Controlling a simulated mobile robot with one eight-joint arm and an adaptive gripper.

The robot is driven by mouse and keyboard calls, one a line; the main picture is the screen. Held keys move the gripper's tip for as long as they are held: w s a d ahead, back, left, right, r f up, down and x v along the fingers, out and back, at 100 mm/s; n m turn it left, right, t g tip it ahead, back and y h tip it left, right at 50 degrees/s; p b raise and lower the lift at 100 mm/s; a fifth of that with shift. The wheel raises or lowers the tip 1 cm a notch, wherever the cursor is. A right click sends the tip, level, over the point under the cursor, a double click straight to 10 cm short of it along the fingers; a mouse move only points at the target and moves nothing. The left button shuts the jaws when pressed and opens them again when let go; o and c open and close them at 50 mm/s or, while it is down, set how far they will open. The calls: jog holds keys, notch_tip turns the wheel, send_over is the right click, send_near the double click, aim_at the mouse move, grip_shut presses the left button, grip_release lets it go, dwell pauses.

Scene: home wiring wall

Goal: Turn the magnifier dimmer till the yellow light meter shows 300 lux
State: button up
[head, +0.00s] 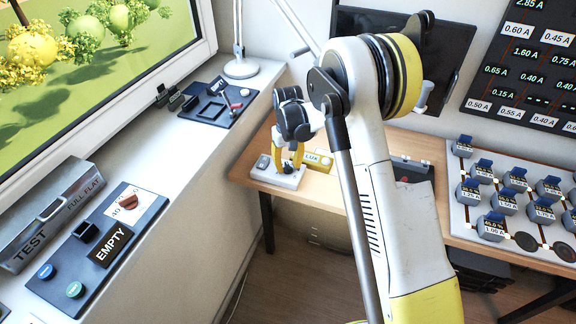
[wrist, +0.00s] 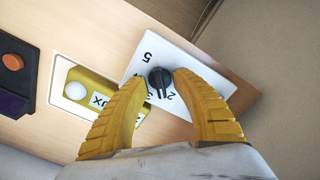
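The magnifier dimmer is a black round knob (wrist: 159,80) on a white plate (wrist: 185,52) with numbers, 5 and 2 among them. My gripper (wrist: 160,88) has its two yellow fingers apart, one on each side of the knob. I cannot tell whether they touch it. In the head view, my gripper (head: 290,166) points down over the white plate (head: 276,178), and the knob is mostly hidden. The yellow light meter (wrist: 104,84) has a white dome and lettering partly covered by my left finger. It also shows in the head view (head: 322,163), marked LUX; I cannot read a lux value.
A dark box with an orange button (wrist: 12,61) lies left of the meter in the wrist view. A board of small blue-topped devices (head: 500,190) is at the right on the wooden table (head: 325,190). A lamp base (head: 241,68) stands on the sill at the back.

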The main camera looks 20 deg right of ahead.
aim_at(288, 166)
notch_tip(288, 166, up, 12)
dwell(0.4)
jog(key=s+r+t, duration=0.3)
jog(key=s+r, duration=1)
jog(key=s, duration=0.1)
jog(key=s+f+m+t, duration=0.1)
jog(key=s+t, duration=0.3)
jog(key=s, duration=1.2)
jog(key=shift+f, duration=0.35)
dwell(0.6)
